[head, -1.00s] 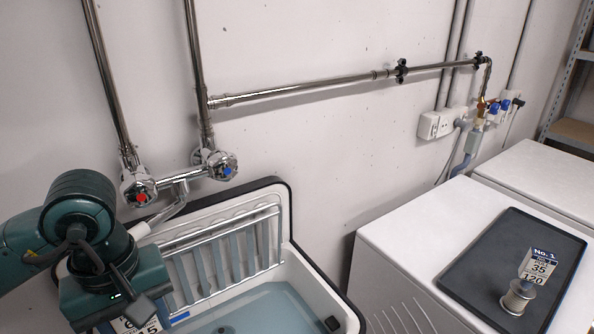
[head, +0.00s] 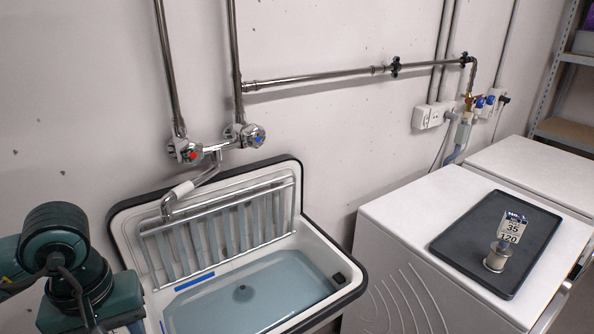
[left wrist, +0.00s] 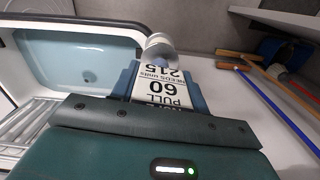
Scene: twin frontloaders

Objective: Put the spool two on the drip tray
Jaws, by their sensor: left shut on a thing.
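The drip tray (head: 462,248) is a dark, shallow rectangle on the white front-loader at the right. A metal spool (head: 496,258) with an upright card reading 35 and 120 stands on its front right part. My left gripper (left wrist: 158,82) is shut on the card of another spool, which I take as spool two (left wrist: 161,48); this card reads 60 and 215. Its white and silver body sticks out past the fingertips. In the head view my left arm (head: 70,270) is at the lower left, far from the tray, with its fingertips below the frame. My right gripper is out of view.
A white sink (head: 335,262) with dark rim and bluish water lies between my left arm and the front-loader (head: 400,215). A tap (head: 205,160) overhangs it. The tray's back and left are bare. Brown and blue rods (left wrist: 275,95) show in the left wrist view.

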